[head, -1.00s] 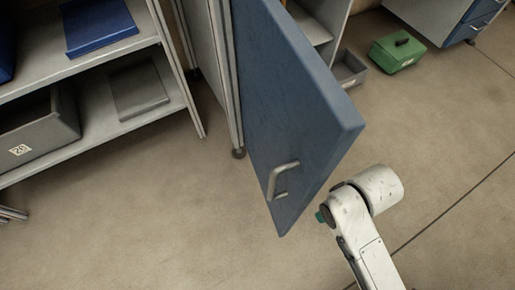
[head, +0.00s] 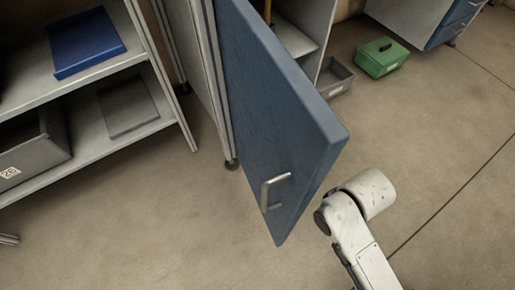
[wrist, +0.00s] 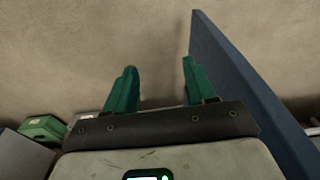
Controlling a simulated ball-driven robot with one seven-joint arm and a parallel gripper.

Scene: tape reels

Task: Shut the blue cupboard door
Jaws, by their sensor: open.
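The blue cupboard door (head: 270,110) stands wide open, swung out from the grey cupboard (head: 300,32). Its metal handle (head: 274,190) is on the face turned to the left in the head view. In the wrist view the door (wrist: 245,90) runs along the right side, close beside the right finger; I cannot tell whether they touch. My gripper (wrist: 155,88) is open, with two green fingers apart and nothing between them. In the head view my white arm is at the right of the door's free edge, and the fingers are hidden there.
A shelf (head: 115,85) with a blue binder (head: 87,42) and a grey bin (head: 30,150) stands at the left. A grey open box (head: 335,78) and a green case (head: 381,57) lie on the floor behind the door. The floor at the right is clear.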

